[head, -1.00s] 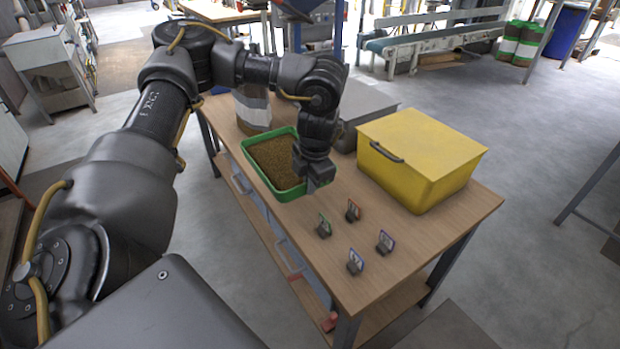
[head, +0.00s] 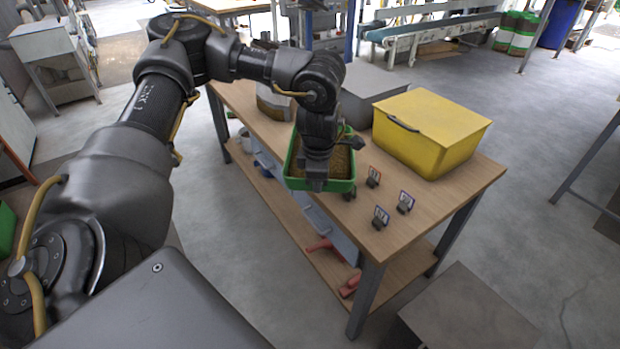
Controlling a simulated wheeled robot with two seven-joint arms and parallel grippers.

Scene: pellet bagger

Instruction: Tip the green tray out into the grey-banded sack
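The green tray (head: 343,186), filled with brown pellets, is at the near left side of the workbench, partly hidden by my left arm. It appears lifted and overlaps the bench edge in the picture. My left gripper (head: 318,186) points down at the tray's near rim and appears shut on it; the fingertips are small and dark. A sack with a pale grey band (head: 272,104) stands on the bench behind the tray. My arm hides much of it, including its mouth. My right gripper is not in view.
A yellow bin (head: 425,140) and a grey box (head: 375,88) stand on the workbench (head: 440,200). Red-handled items lie on the lower shelf (head: 385,275).

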